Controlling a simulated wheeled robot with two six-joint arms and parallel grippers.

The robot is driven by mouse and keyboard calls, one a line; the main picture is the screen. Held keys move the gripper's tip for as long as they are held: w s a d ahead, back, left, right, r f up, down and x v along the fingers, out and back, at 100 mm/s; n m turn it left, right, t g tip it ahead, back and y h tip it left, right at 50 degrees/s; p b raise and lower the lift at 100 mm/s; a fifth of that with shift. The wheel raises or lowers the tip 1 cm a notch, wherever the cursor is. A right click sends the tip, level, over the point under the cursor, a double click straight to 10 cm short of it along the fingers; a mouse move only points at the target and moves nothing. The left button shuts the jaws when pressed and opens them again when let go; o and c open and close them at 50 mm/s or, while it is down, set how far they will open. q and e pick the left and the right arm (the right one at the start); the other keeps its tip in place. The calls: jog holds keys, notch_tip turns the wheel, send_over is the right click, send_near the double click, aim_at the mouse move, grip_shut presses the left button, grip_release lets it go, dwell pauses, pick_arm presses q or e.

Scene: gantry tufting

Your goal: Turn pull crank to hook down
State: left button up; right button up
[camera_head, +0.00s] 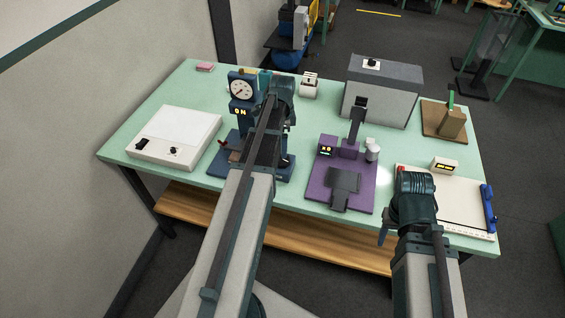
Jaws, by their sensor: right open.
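A blue machine (231,148) stands on the green table, with a round dial gauge (242,88) and a small panel (241,112) that reads ON. A small brown handle (234,156), perhaps the pull crank, shows low at its left side. My left arm reaches over this machine and hides much of it. My left gripper is mostly hidden by the arm, and I cannot tell its jaws or whether it touches the crank. No hook can be made out. My right gripper (384,236) is open at the table's front right, well away from the blue machine.
A white box (176,134) with knobs stands at the left. A purple machine (350,194) stands mid-table, before a grey box (384,90). The green table's (150,110) back left is mostly clear.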

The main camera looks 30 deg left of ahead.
aim_at(282, 160)
pick_arm(q)
notch_tip(282, 160, down, 8)
jog(key=b, duration=0.6)
jog(key=shift+r+b, duration=0.2)
jog(key=shift+b, duration=0.1)
jog(key=shift+c, duration=0.2)
jog(key=c, duration=1.3)
jog(key=shift+n, duration=0.3)
